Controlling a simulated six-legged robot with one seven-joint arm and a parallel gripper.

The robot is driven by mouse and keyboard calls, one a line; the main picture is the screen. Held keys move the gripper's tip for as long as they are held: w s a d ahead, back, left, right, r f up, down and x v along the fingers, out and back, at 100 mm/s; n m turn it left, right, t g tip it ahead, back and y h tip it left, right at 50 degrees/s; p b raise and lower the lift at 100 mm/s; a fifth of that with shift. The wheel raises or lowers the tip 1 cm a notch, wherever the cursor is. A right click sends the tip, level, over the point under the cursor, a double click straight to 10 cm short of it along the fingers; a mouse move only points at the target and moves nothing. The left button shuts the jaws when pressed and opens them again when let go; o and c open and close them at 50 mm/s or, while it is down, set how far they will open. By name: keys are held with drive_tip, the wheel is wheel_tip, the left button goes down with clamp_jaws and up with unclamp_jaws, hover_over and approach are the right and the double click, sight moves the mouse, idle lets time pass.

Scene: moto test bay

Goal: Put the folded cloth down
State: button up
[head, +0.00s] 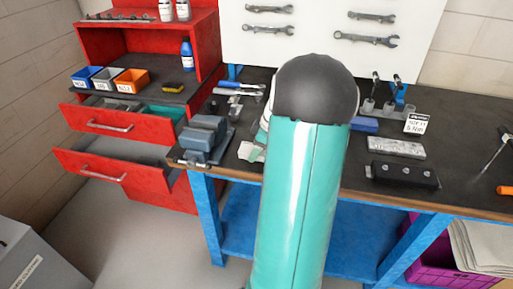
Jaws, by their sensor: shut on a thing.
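My teal arm with its dark grey joint rises through the middle of the head view and covers part of the workbench (225,160). My gripper's fingers are hidden behind this arm. A small pale greenish-white piece (250,152) shows just left of the arm, over the bench's front part. It may be the folded cloth, but too little shows to be sure. I cannot tell whether it touches the bench top.
A grey vise (204,137) stands at the bench's left corner. Right of my arm lie a metal block (396,148) and a black bar (402,175). A red cabinet (200,45) with open drawers (88,170) stands left. A purple crate (436,272) sits below.

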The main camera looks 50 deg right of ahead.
drive_tip(key=shift+a+f, duration=0.1)
drive_tip(key=shift+f, duration=0.3)
drive_tip(key=o, duration=0.8)
drive_tip(key=shift+f, duration=0.1)
drive_tip(key=shift+o, duration=0.4)
drive_tip(key=shift+a+f, duration=0.1)
drive_tip(key=v, duration=1.3)
